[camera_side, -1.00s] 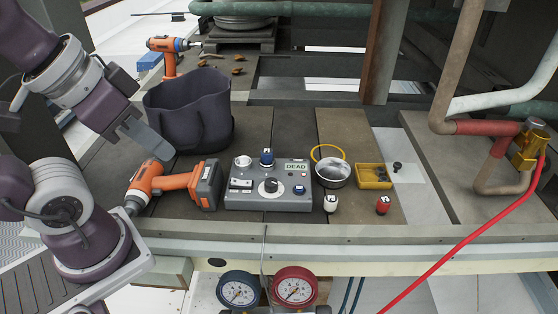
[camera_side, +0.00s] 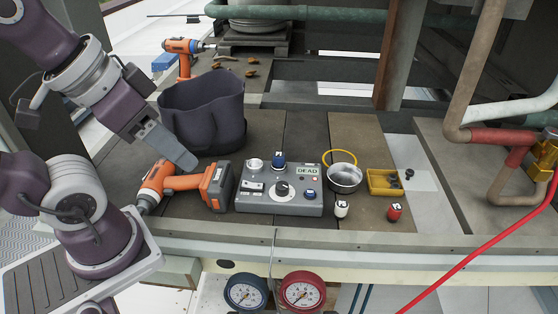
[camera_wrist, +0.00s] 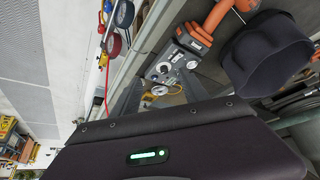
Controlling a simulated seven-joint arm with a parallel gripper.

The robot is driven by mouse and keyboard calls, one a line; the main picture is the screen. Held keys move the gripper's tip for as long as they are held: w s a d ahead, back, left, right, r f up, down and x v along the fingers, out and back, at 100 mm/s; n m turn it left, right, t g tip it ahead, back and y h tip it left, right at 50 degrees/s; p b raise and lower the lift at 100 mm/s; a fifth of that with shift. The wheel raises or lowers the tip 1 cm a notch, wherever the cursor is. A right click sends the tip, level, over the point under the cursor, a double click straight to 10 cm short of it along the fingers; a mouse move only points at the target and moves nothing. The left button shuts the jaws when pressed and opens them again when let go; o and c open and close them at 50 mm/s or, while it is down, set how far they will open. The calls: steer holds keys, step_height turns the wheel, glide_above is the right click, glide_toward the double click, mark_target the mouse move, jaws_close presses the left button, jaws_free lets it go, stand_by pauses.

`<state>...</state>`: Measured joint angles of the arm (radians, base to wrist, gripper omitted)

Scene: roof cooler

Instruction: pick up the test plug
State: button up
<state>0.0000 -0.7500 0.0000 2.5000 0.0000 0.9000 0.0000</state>
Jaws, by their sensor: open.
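Several small capped pieces could be the test plug; I cannot tell which one is meant. A white-capped one (camera_side: 341,209) and a red-capped one (camera_side: 394,212) stand upright on the boards in the side view. A blue-capped one (camera_side: 279,159) and a white round one (camera_side: 255,164) sit at the back edge of the grey tester box (camera_side: 258,205) labelled DEAD. My gripper (camera_side: 187,164) is open and empty, above the cordless drill and left of the box. The tester box also shows in the wrist view (camera_wrist: 172,72), where the fingertips are out of sight.
The orange drill (camera_side: 170,183) lies under my gripper, left of the box. A dark bucket-like bag (camera_side: 203,115) stands behind it. Right of the box are a metal bowl (camera_side: 344,175) with a yellow ring and a yellow tray (camera_side: 384,189). Two gauges (camera_side: 302,291) hang in front.

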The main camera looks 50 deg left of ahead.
steer(key=m+g+y, duration=0.3)
steer(key=m+y, duration=1)
steer(key=m, duration=0.7)
glide_toward(281, 156)
steer(key=x, duration=0.3)
steer(key=shift+s+a+r, duration=0.15)
steer(key=shift+a, duration=0.4)
steer(key=shift+w+f, duration=0.25)
steer(key=shift+f, duration=0.05)
steer(key=x, duration=0.6)
steer(key=shift+a+f, duration=0.25)
steer(key=shift+a, duration=0.1)
jaws_close()
